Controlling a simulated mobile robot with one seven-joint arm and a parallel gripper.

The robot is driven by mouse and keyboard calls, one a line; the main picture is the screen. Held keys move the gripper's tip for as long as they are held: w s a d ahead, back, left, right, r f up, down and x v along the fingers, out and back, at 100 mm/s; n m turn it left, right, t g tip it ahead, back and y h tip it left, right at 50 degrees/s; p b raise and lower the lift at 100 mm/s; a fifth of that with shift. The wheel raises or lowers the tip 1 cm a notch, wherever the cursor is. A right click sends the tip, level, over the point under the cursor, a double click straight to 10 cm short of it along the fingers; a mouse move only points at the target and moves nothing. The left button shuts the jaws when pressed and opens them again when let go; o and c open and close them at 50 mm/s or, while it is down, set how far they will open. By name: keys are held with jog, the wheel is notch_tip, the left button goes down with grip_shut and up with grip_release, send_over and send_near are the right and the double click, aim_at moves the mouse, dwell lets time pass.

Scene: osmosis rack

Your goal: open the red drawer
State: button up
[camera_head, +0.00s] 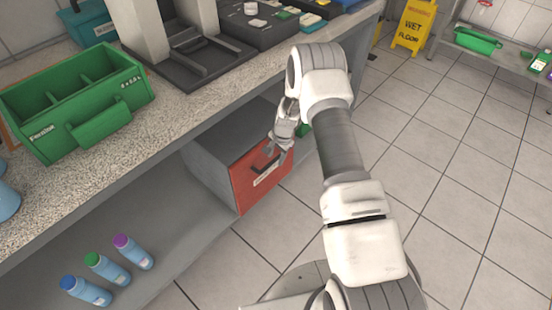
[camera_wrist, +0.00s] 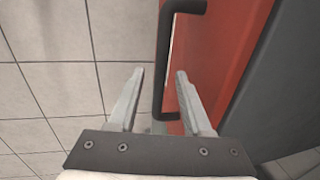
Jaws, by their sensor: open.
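The red drawer (camera_head: 258,182) is a red front on a grey cabinet under the counter, with a black bar handle (camera_head: 263,164) and a pale label. I see no clear gap between the front and the cabinet. In the wrist view, the red front (camera_wrist: 230,50) fills the upper right and the black handle (camera_wrist: 164,60) stands out from it. My gripper (camera_head: 277,152) is at the handle. Its fingers (camera_wrist: 160,74) are open, with the handle between them in the picture. I cannot tell whether either finger touches it.
A green caddy (camera_head: 125,73) and dark equipment (camera_head: 200,62) stand on the speckled counter (camera_head: 165,118). Several bottles (camera_head: 105,268) stand on the lower shelf at left. Tiled floor (camera_head: 460,180) is clear to the right; a yellow wet-floor sign (camera_head: 413,25) stands further back.

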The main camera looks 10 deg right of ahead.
jog(key=shift+f, duration=0.15)
grip_shut()
dwell(1.4)
